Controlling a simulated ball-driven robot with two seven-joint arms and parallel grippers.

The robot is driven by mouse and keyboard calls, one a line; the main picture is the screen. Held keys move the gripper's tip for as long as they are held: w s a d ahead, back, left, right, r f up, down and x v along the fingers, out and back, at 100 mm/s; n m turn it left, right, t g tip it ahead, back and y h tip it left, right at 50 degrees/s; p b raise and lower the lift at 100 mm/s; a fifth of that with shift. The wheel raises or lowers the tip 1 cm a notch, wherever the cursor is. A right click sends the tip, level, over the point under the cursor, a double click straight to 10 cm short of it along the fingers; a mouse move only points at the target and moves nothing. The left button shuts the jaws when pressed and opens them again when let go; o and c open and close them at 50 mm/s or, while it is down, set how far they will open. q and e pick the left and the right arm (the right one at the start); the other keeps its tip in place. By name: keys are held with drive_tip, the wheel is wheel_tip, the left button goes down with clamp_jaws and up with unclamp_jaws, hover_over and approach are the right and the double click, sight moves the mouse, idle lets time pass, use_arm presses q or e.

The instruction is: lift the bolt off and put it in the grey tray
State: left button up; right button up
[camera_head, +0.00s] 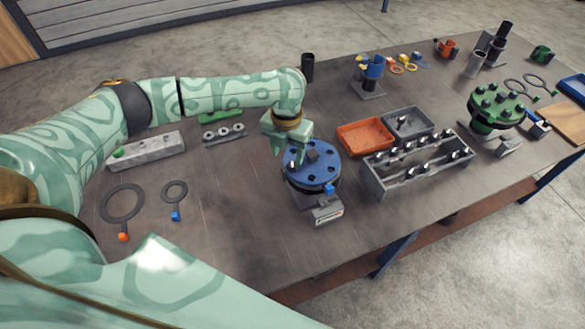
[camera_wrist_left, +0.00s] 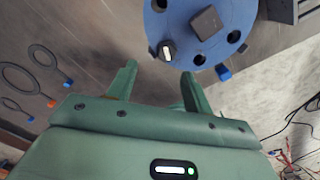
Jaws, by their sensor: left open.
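A blue flange (camera_head: 322,176) with dark holes stands on a short support on the table. It also fills the top of the left wrist view (camera_wrist_left: 185,20). A bolt (camera_wrist_left: 168,50) with a pale top sits in one of its rim holes; in the head view I cannot make it out clearly beside the gripper. My left gripper (camera_head: 289,150) is at the flange's far left edge. In the left wrist view its fingers (camera_wrist_left: 158,84) are spread and empty, with the bolt just beyond the fingertips. The grey tray (camera_head: 427,127) lies right of the flange. My right gripper is not in view.
A dark square block (camera_wrist_left: 207,22) rises from the flange's middle. An orange tray (camera_head: 362,136) adjoins the grey tray, and a grey rack (camera_head: 420,176) with several bolts stands in front. A green flange (camera_head: 498,104) is farther right.

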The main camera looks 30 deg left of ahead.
use_arm(q)
drive_tip(key=f, duration=0.3)
drive_tip(key=f+b, duration=0.1)
drive_tip(key=f, duration=0.1)
drive_tip(key=shift+w+d+f, duration=0.1)
drive_tip(key=shift+w+d, duration=0.2)
drive_tip(key=shift+d, duration=0.1)
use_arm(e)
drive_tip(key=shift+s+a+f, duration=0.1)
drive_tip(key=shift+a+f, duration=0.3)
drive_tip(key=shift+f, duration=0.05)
use_arm(q)
clamp_jaws()
drive_tip(key=shift+r, duration=0.2)
wheel_tip(320, 180, up, 10)
drive_tip(key=p, duration=0.2)
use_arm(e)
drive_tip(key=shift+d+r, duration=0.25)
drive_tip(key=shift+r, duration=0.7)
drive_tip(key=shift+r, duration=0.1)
use_arm(q)
wheel_tip(320, 180, up, 5)
drive_tip(key=p, duration=0.6)
hover_over(291, 166)
drive_tip(key=shift+f, duration=0.1)
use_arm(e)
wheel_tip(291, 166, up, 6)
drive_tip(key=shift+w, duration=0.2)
